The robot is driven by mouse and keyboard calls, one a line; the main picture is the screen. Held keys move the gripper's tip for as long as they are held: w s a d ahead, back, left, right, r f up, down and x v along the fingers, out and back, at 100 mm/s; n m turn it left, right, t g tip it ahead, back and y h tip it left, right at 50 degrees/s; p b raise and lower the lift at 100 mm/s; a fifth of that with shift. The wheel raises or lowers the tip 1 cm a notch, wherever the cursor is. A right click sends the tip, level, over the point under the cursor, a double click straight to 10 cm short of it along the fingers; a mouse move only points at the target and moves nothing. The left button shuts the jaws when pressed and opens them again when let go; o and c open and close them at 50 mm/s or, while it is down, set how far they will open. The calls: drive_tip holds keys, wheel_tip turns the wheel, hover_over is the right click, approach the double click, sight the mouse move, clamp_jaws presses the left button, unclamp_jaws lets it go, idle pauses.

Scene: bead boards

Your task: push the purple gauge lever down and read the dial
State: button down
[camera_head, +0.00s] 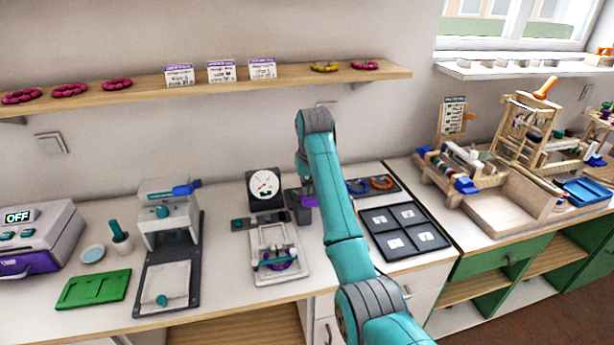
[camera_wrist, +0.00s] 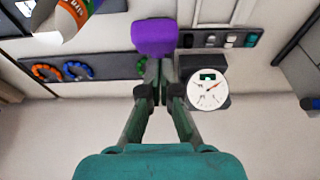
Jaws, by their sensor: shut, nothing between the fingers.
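The purple gauge lever (camera_head: 308,202) shows beside my arm in the head view, right of the dial. In the wrist view the purple lever end (camera_wrist: 154,37) is just beyond my fingertips. My gripper (camera_wrist: 160,68) is shut and empty, with its tips close to the lever; I cannot tell whether they touch it. The round white dial (camera_head: 264,185) stands upright in a dark housing at the back of the counter. My arm hides part of the gauge.
A light tray fixture (camera_head: 290,268) lies in front of the gauge. A dark board with square cells (camera_head: 383,247) is to the right, below blue and orange rings (camera_head: 381,183). A grey press (camera_head: 165,215) stands left. The wooden shelf (camera_head: 210,82) runs above.

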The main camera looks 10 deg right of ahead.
drive_tip(key=shift+s+f, duration=0.25)
drive_tip(key=shift+f, duration=0.15)
drive_tip(key=shift+f, duration=0.1)
